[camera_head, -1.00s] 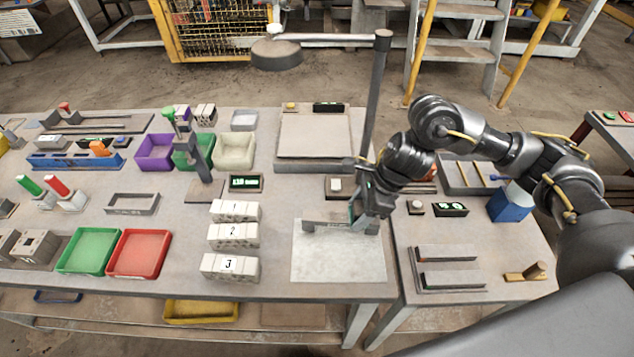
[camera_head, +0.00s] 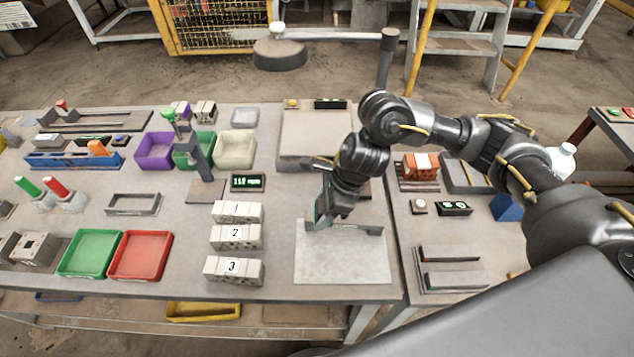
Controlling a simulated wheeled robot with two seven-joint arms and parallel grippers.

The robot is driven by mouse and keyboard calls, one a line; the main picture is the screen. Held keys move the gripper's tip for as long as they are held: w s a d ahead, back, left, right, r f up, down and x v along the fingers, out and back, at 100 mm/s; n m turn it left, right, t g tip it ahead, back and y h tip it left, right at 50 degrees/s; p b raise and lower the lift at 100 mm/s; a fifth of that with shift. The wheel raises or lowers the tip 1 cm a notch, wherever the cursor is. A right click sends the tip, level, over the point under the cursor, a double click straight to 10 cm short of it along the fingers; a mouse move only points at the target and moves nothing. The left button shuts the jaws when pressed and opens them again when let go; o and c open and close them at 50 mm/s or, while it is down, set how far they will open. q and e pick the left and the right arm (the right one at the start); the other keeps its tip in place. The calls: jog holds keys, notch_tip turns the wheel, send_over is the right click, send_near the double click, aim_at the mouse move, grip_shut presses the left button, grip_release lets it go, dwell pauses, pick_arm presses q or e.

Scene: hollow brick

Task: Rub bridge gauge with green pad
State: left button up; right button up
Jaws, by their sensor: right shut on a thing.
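The grey bridge gauge (camera_head: 370,229) lies on the pale mat (camera_head: 342,268), near its back edge. Its right end shows clearly; my right gripper partly covers its left half. My right gripper (camera_head: 327,218) points down over the left half of the gauge, shut on the green pad (camera_head: 318,209). Only a thin green edge of the pad shows at the jaws. The pad is at or just above the gauge; I cannot tell whether they touch. My left gripper is not in view.
Numbered hollow blocks (camera_head: 236,237) stand left of the mat. Green (camera_head: 90,253) and red (camera_head: 140,255) trays lie farther left. A grey plate (camera_head: 314,136) is behind the gripper. An orange brick (camera_head: 421,166) is on the right table. The mat's front is clear.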

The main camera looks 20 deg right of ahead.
jog(key=shift+w+a+r+p, duration=0.15)
jog(key=shift+a+r+p, duration=0.1)
jog(key=shift+r+p, duration=0.1)
jog(key=shift+w+r+p, duration=0.15)
jog(key=shift+r+p, duration=0.15)
jog(key=shift+r, duration=0.55)
jog(key=shift+s+d+r+p, duration=0.1)
jog(key=shift+s+r+p, duration=0.05)
jog(key=shift+r+p, duration=0.35)
jog(key=shift+s+r+p, duration=0.1)
jog(key=shift+r+p, duration=0.2)
jog(key=shift+r, duration=0.3)
notch_tip(320, 180, up, 2)
jog(key=shift+w+r+p, duration=0.1)
jog(key=shift+p, duration=0.7)
jog(key=shift+r+p, duration=0.45)
jog(key=shift+r, duration=0.25)
jog(key=shift+f, duration=0.1)
